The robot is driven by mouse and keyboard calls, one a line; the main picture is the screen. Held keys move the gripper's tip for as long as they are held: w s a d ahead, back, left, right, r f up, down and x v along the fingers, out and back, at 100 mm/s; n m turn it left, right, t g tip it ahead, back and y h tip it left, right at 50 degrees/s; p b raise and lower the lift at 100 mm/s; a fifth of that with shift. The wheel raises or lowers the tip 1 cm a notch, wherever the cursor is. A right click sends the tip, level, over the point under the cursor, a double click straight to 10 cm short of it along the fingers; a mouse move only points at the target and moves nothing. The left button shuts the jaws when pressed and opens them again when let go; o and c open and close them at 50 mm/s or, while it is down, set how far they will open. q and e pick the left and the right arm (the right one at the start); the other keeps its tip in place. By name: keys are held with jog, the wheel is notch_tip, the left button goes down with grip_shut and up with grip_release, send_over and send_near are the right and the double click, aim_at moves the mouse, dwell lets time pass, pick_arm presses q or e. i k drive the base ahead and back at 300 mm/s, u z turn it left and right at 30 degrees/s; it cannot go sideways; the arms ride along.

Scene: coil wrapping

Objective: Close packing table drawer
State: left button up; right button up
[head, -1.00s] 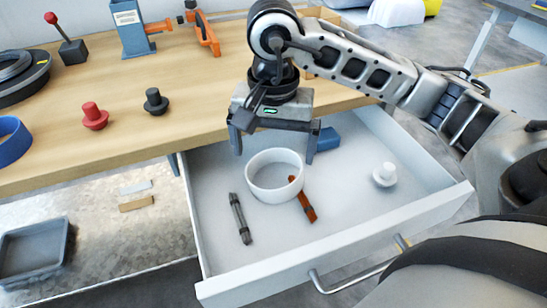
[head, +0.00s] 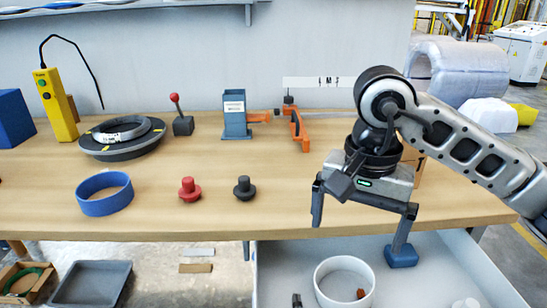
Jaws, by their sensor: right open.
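The packing table (head: 270,210) has a wooden top. Its white drawer (head: 490,272) is pulled out below the top at the lower right in the head view, with its front and handle out of frame. A white ring (head: 325,296) stands in the drawer, with parts of a dark item and an orange-brown item near it. A blue block (head: 402,256) lies toward the drawer's back. My right gripper (head: 360,237) is open, fingers pointing down, in front of the table edge and over the drawer's back part; it holds nothing. My left gripper is not in view.
On the table top are a blue ring (head: 104,206), a red knob (head: 189,189), a black knob (head: 244,188), a dark coil disc (head: 122,140), an orange clamp (head: 299,130) and a yellow control box (head: 56,104). A grey tray (head: 92,284) sits low at the left.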

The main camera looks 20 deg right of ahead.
aim_at(450, 268)
jog(key=k, duration=1)
